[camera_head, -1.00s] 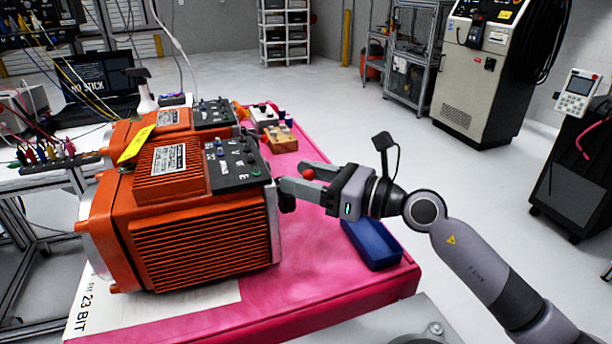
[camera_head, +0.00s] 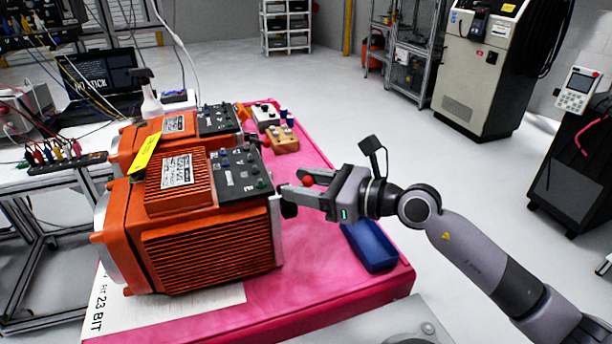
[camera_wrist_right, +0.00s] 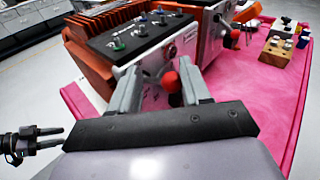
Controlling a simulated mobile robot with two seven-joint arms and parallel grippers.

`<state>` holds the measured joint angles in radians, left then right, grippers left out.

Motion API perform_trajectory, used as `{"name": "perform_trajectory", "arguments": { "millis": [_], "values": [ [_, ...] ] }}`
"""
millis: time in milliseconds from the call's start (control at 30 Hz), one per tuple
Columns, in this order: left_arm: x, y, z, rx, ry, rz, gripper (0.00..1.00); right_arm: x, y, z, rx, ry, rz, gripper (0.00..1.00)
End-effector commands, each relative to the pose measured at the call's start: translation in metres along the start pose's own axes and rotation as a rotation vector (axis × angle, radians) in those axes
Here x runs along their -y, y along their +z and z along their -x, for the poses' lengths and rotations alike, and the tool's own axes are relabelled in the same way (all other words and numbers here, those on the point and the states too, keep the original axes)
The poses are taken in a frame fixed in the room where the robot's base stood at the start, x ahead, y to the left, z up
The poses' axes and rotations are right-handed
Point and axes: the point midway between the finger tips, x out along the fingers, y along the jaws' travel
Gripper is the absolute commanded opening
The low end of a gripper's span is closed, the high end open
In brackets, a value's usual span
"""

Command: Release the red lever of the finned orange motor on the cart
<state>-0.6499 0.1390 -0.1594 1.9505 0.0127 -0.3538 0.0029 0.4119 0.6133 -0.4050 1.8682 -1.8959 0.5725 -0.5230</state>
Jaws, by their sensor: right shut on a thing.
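The near finned orange motor (camera_head: 205,250) lies on the pink-topped cart (camera_head: 335,300), with a dark control panel on top and a pale metal end plate at its right. The red ball knob of its lever (camera_head: 307,181) stands off that end. My right gripper (camera_head: 300,190) reaches in from the right and is shut on the red lever. In the right wrist view the knob (camera_wrist_right: 172,82) shows between the two fingers; the lever's shaft is mostly hidden. My left gripper (camera_wrist_right: 52,138) shows at the left edge of the right wrist view, fingers apart and empty, away from the motor.
A second orange motor (camera_head: 140,140) with a yellow tag stands behind the first. A blue tray (camera_head: 370,247) sits below my right wrist on the cart. A wooden block with knobs (camera_head: 284,140) stands at the cart's back. The pink top between is clear.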

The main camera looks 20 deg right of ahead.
Motion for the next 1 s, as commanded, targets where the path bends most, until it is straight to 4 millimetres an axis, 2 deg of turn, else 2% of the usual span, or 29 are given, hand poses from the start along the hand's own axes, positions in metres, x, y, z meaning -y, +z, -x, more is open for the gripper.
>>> {"name": "perform_trajectory", "arguments": {
  "millis": [267, 300, 667, 1000],
  "values": [
    [0.000, 0.001, 0.000, 0.001, 0.000, 0.000, 0.43, -0.001, -0.001, 0.000, -0.003, 0.002, 0.004, 0.17],
    [0.000, 0.001, 0.000, 0.001, 0.001, 0.000, 0.43, -0.001, -0.001, 0.000, -0.003, 0.003, 0.004, 0.56],
    [0.000, 0.002, -0.001, 0.001, 0.000, -0.001, 0.43, 0.000, -0.002, 0.003, -0.002, 0.000, 0.003, 0.56],
    [0.000, 0.012, -0.009, 0.001, 0.000, -0.001, 0.43, -0.001, -0.004, 0.048, -0.005, 0.001, 0.005, 0.56]
  ]
}}
